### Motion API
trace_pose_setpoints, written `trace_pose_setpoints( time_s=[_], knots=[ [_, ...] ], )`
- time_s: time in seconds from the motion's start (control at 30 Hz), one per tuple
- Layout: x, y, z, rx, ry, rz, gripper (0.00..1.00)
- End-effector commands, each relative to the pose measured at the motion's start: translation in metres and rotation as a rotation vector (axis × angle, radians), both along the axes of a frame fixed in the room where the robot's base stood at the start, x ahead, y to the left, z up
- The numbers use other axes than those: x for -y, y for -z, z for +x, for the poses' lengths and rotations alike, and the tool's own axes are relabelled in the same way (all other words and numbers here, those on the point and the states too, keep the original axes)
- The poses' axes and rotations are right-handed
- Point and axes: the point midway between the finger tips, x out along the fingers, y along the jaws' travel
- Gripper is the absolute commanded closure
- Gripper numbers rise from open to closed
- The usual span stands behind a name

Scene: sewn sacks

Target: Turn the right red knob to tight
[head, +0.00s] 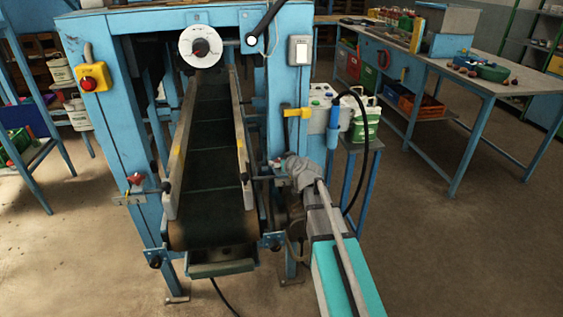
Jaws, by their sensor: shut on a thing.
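The blue conveyor machine (118,115) stands in front of me with a dark belt (212,165) running between two rails. The right red knob (274,162) is beside the right rail, and only a small reddish part of it shows. My gripper (281,166) is shut on it, reaching in from the lower right. The fingers are small and hide most of the knob, so its turned position cannot be told. The left red knob (136,179) sits free on the left frame post.
A red stop button (90,83) on a yellow box is on the left post. A small stand with canisters (364,118) is close behind my arm, with a black hose looping there. A workbench (487,81) stands at the right. The floor at lower left is clear.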

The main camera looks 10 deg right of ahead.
Motion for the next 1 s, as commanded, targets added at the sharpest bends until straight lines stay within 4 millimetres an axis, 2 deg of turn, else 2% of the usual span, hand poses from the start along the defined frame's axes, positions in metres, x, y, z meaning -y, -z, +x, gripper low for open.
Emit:
trace_pose_setpoints(
  time_s=[1.0],
  knots=[
    [-0.0011, -0.0006, 0.0014, 0.003, 0.274, 0.000, 0.59]
  ],
)
